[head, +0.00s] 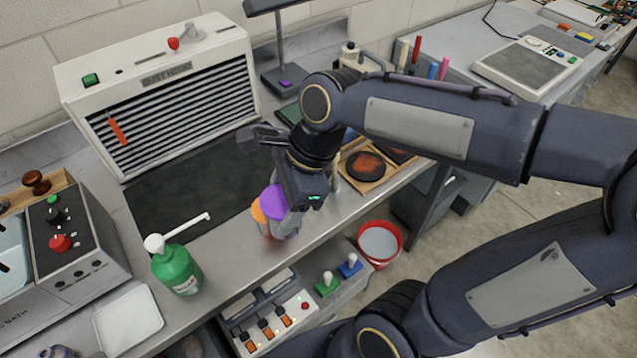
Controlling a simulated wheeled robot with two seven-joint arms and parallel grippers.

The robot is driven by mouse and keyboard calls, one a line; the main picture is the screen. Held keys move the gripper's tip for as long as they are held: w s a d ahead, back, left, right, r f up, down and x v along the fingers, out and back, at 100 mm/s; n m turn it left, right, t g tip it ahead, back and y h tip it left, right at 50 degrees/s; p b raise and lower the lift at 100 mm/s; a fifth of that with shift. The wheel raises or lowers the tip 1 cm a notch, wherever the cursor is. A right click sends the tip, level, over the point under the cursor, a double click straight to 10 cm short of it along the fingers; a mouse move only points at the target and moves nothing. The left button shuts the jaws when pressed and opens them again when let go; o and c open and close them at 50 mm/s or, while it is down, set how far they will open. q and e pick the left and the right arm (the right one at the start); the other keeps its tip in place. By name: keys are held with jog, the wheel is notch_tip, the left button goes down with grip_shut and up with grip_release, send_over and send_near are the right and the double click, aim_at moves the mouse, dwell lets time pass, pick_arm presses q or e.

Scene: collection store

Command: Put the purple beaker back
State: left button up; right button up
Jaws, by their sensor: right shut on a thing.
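The purple beaker (272,199) is near the front edge of the steel bench, in front of the dark mat. My right gripper (284,214) comes down over it from the right and is shut on it. The fingers and wrist hide part of the beaker. I cannot tell whether its base touches the bench. An orange thing (258,212) shows just left of the beaker, partly hidden by it. My left gripper is not in view.
A green pump bottle (176,268) stands to the left, its white spout pointing right. A white vented cabinet (160,90) stands behind the dark mat (190,190). Wooden trays (364,168) lie right of my gripper. A red bucket (380,243) is below the bench edge.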

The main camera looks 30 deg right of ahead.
jog(key=shift+w+d+f+p, duration=0.1)
jog(key=shift+w+d+f, duration=1.45)
jog(key=shift+f, duration=0.55)
jog(key=shift+w+d+f+p, duration=0.15)
jog(key=shift+w+d+f, duration=1.45)
jog(key=shift+f, duration=0.55)
jog(key=shift+w+d+f+p, duration=0.1)
jog(key=shift+w+d+f, duration=1.45)
jog(key=shift+f, duration=0.55)
jog(key=shift+f, duration=0.15)
jog(key=o, duration=1.1)
